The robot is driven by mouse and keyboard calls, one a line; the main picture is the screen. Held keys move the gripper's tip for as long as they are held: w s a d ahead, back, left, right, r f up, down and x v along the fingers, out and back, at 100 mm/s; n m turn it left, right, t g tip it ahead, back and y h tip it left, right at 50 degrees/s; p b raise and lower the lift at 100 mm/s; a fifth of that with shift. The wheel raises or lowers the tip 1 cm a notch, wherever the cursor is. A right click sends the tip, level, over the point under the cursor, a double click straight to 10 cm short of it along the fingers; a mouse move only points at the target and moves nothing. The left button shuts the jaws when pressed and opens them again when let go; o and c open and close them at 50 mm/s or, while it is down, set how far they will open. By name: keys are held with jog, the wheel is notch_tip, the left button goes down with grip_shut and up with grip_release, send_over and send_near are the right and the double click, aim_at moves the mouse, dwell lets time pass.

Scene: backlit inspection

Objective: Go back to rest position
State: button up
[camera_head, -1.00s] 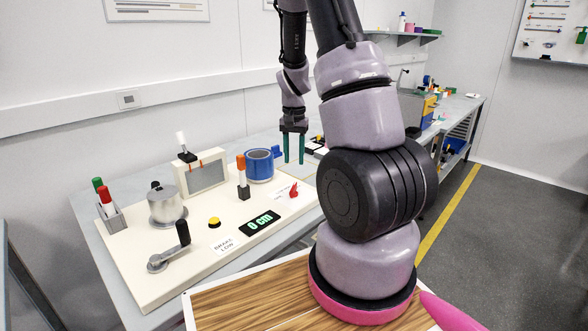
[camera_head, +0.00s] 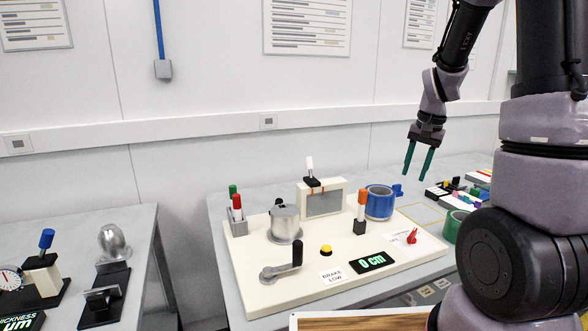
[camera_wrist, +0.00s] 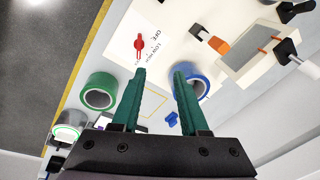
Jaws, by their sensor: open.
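My gripper (camera_head: 419,160) hangs in the air above the back right of the inspection board (camera_head: 240,262), its green fingers apart with nothing between them. In the wrist view my gripper (camera_wrist: 160,98) also shows open and empty. Below it are a blue ring (camera_head: 380,203) on the board and a green tape roll (camera_wrist: 99,91) to the left in the wrist view. The red switch (camera_head: 412,236) sits on a label at the board's right. My arm covers the right side of the head view.
The board carries a metal pot (camera_head: 285,222), a crank (camera_head: 282,262), a yellow button (camera_head: 326,249), a display (camera_head: 371,262) reading 0 cm and a framed panel (camera_head: 323,200). A second table (camera_head: 130,222) with gauges stands left. A floor gap separates the tables.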

jog(key=s+a+r+n+t, duration=0.1)
jog(key=s+a+r, duration=0.2)
jog(key=s+r, duration=0.3)
jog(key=s+a+r+n+t, duration=0.1)
jog(key=s+a+r+t, duration=0.1)
jog(key=s+r, duration=0.4)
jog(key=s+a+r+n+t+y, duration=0.1)
jog(key=s+a+r+t, duration=0.1)
jog(key=s+a+r, duration=0.2)
notch_tip(320, 180, up, 3)
jog(key=shift+s+a+f, duration=0.1)
jog(key=shift+s+a, duration=0.15)
jog(key=shift+s, duration=0.95)
